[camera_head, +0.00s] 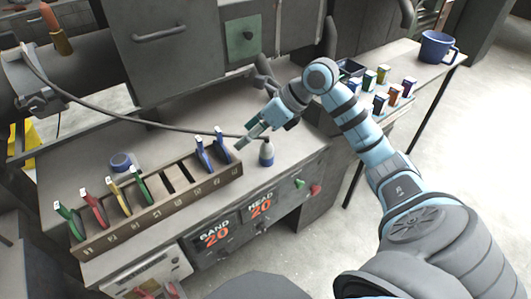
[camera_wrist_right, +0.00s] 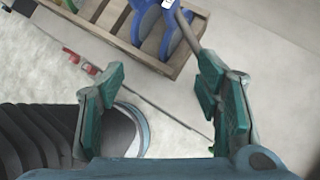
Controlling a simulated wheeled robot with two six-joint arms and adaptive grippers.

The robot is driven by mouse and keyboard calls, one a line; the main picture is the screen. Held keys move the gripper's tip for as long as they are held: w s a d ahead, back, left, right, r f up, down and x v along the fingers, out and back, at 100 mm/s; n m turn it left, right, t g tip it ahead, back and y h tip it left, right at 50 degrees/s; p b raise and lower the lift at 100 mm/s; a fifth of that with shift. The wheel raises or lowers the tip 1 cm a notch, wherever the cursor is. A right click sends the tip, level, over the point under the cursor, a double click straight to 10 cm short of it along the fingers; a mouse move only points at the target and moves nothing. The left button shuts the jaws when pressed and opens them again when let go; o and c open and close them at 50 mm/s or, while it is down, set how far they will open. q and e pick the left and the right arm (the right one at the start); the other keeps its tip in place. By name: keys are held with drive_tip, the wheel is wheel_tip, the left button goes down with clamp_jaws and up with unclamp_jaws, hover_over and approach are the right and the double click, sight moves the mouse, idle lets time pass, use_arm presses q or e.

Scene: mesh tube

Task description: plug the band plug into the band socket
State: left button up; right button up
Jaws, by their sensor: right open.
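A grey, cone-shaped plug with a blue band (camera_head: 266,154) stands upright on the bench, and a dark cable joins its top. I take it for the band plug. A round blue fitting (camera_head: 121,162) sits on the bench behind the rack; I cannot tell whether it is the band socket. My right gripper (camera_head: 252,134) is open and empty, above and slightly left of the plug, apart from it. Its spread green fingers also show in the right wrist view (camera_wrist_right: 160,95). The plug is not clear in that view. My left gripper is not in view.
A wooden rack (camera_head: 165,207) with several coloured pieces stands left of the plug; its blue pieces (camera_wrist_right: 155,22) show in the wrist view. The cable (camera_head: 140,120) crosses the bench from a machine at left. A blue mug (camera_head: 437,47) stands far right.

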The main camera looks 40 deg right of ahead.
sight(271, 146)
drive_tip(key=s+d+m+g+h, duration=0.1)
drive_tip(key=s+d+h, duration=0.2)
drive_tip(key=d, duration=0.6)
drive_tip(key=shift+r+g+h, duration=0.25)
drive_tip(key=shift+g+h, duration=0.15)
drive_tip(key=shift+h, duration=0.1)
drive_tip(key=x, duration=0.9)
drive_tip(key=shift+a+f+b, duration=0.1)
drive_tip(key=shift+f+b, duration=0.1)
drive_tip(key=shift+b, duration=0.2)
drive_tip(key=x, duration=0.5)
drive_tip(key=shift+w+f, duration=0.1)
drive_tip(key=shift+f, duration=0.05)
drive_tip(key=c, duration=1.2)
